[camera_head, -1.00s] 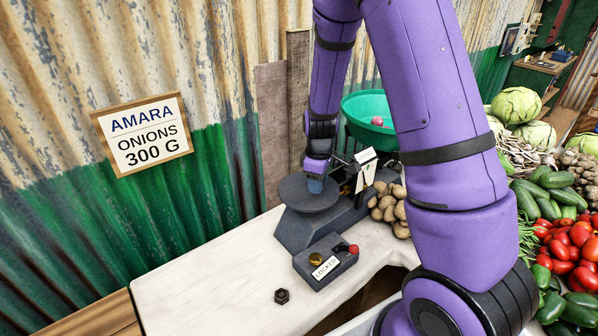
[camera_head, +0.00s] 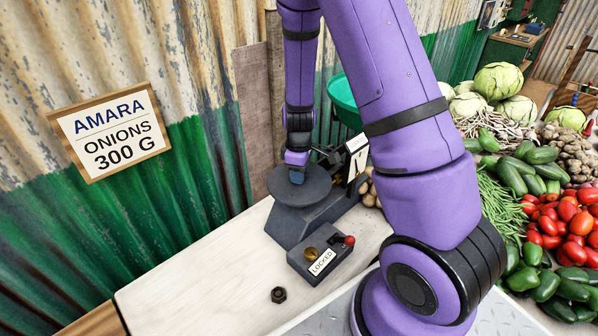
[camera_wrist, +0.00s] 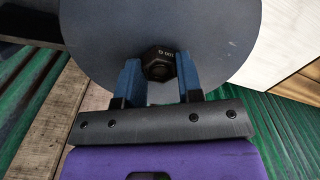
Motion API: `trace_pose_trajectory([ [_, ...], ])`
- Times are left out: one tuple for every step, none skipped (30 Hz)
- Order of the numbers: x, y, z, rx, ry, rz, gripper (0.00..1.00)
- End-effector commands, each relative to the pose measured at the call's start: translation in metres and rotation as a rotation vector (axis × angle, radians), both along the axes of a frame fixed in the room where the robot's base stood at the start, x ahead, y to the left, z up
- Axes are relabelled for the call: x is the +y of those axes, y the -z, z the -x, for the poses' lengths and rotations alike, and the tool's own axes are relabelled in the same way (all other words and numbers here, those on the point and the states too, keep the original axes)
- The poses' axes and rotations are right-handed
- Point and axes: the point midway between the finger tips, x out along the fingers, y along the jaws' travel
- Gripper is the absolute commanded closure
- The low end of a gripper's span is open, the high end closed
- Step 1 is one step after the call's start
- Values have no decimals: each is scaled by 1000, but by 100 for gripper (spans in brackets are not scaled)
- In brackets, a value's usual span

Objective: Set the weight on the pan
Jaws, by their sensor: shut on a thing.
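In the head view my gripper (camera_head: 297,176) points down at the pan (camera_head: 318,190), and the weight is hidden there. The balance's dark base (camera_head: 290,226) stands on the counter. A green bowl (camera_head: 343,97) is on its far side, partly hidden by my arm.
A grey box labelled LOCKED (camera_head: 320,255), with a brass knob and red-tipped lever, stands in front of the balance. Another dark hexagonal weight (camera_head: 278,294) lies on the pale counter (camera_head: 200,270). A sign reads AMARA ONIONS 300 G (camera_head: 112,131). Vegetables fill the right.

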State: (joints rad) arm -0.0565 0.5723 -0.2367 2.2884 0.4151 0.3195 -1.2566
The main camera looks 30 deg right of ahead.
Motion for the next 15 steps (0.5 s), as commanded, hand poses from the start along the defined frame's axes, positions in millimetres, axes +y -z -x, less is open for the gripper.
trace_pose_trajectory([
  [0, 0, 0, 0, 0, 0, 100],
  [0, 1, 0, 0, 0, 0, 100],
  [0, 2, 0, 0, 0, 0, 100],
  [0, 3, 0, 0, 0, 0, 100],
  [0, 3, 0, 0, -1, 0, 64],
  [0, 3, 0, -1, -1, 1, 55],
  [0, 3, 0, -1, -1, 1, 48],
  [0, 3, 0, -1, -1, 1, 41],
  [0, 3, 0, 0, -1, 0, 41],
  [0, 3, 0, 0, -1, 0, 41],
  [0, 3, 0, 0, -1, 0, 41],
  [0, 3, 0, 0, -1, 0, 41],
  [0, 3, 0, 0, 0, 0, 41],
  [0, 3, 0, 0, -1, 0, 41],
  [0, 2, 0, 0, 0, 0, 41],
])
